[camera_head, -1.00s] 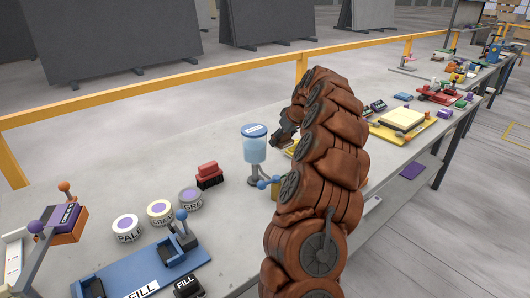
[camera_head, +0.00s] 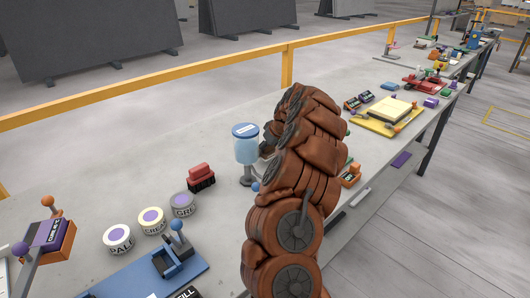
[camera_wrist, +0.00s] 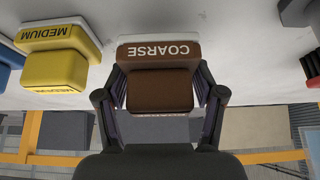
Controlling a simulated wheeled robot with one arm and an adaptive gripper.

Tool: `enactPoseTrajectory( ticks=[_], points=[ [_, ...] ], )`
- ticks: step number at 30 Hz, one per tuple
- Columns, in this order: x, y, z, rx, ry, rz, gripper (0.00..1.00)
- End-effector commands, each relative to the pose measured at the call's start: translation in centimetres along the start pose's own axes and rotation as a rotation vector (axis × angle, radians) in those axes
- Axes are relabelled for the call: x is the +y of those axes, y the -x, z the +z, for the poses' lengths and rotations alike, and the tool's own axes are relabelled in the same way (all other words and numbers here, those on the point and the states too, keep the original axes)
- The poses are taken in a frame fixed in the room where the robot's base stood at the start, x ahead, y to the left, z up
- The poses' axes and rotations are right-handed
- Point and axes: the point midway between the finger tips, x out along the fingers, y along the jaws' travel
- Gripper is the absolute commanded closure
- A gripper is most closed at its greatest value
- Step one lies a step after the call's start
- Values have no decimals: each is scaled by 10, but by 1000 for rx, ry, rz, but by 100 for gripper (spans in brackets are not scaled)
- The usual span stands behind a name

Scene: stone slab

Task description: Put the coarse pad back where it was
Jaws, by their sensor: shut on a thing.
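The coarse pad (camera_wrist: 160,52) is a brown block with a pale layer along its top edge in the wrist view and the word COARSE upside down on it. My gripper (camera_wrist: 160,88) is shut on it, a dark finger on each side. The pad is in front of the grey bench top; I cannot tell whether it touches it. In the head view, my arm hides the pad and most of the gripper. A yellow medium pad (camera_wrist: 52,68) is left of the coarse pad in the wrist view, apart from it.
A blue-lidded canister (camera_head: 246,147) stands just left of my arm. A red and black block (camera_head: 201,177) and labelled tubs (camera_head: 152,220) stand farther left. A yellow board (camera_head: 372,122) with a pale slab is at right. A yellow rail (camera_head: 150,90) runs behind the bench (camera_head: 90,190).

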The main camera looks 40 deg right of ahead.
Motion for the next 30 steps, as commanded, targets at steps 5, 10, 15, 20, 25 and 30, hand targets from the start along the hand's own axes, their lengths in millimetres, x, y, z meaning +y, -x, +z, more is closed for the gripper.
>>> enactPoseTrajectory(
  ticks=[5, 10, 15, 20, 25, 30],
  points=[
    [-1, -17, 9, 1, 0, -1, 64],
    [-1, -18, 9, 3, 2, 0, 64],
    [-1, -21, 10, 3, 2, 0, 64],
    [-1, -21, 10, 2, 2, 0, 26],
    [-1, -21, 10, 2, 2, 0, 8],
    [-1, -21, 10, 2, 2, 0, 7]
  ],
)
